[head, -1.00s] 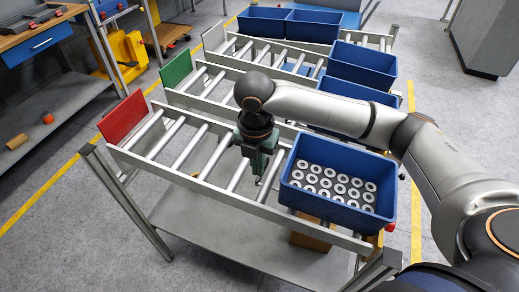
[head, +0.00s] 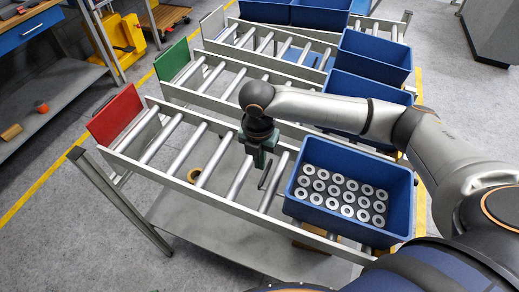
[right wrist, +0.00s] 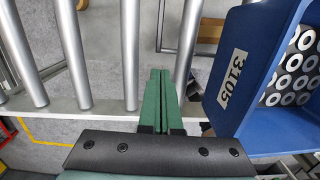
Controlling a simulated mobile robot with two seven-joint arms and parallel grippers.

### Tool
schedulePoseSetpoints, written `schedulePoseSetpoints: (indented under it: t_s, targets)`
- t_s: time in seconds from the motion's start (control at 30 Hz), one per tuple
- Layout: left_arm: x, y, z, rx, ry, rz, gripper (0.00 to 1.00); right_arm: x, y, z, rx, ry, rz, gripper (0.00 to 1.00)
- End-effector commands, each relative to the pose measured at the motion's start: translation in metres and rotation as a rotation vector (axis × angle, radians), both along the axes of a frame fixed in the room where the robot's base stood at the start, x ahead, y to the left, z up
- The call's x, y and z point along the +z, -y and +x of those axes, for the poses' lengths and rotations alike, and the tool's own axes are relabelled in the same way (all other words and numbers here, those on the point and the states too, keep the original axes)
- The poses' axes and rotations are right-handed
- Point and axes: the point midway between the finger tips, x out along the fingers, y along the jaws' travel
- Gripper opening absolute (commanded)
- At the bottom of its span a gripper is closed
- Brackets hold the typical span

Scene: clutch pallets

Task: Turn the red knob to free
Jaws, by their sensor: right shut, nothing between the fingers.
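I cannot make out the red knob in either current view. A red panel (head: 115,114) stands at the left end of the nearest roller lane (head: 196,190). My right gripper (head: 264,180) is over that lane, left of the blue bin (head: 300,205) of metal rings. It points down and is empty. In the right wrist view its green fingers (right wrist: 162,100) are shut together above the rollers and rail. The blue bin, labelled 3105 (right wrist: 233,78), is close on their right, apart from them. My left gripper is not in view.
Two more roller lanes lie behind, one with a green panel (head: 172,61), and carry blue bins (head: 375,55). A workbench (head: 25,28) stands at the far left. Grey floor (head: 70,230) is clear at the lower left.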

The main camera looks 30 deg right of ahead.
Motion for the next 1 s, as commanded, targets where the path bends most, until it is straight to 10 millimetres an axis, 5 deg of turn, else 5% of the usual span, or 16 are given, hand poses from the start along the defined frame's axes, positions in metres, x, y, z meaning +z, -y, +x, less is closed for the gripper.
schedulePoseSetpoints:
  t_s: [0.13, 0.33, 1.0]
  targets:
    - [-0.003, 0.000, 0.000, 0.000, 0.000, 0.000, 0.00, -0.033, 0.001, 0.000, 0.001, -0.004, -0.001, 0.00]
    - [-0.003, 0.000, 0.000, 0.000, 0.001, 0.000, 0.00, -0.052, 0.017, 0.014, 0.000, 0.000, -0.001, 0.00]
    - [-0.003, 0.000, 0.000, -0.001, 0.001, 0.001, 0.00, -0.059, 0.024, 0.021, 0.001, -0.009, 0.010, 0.00]
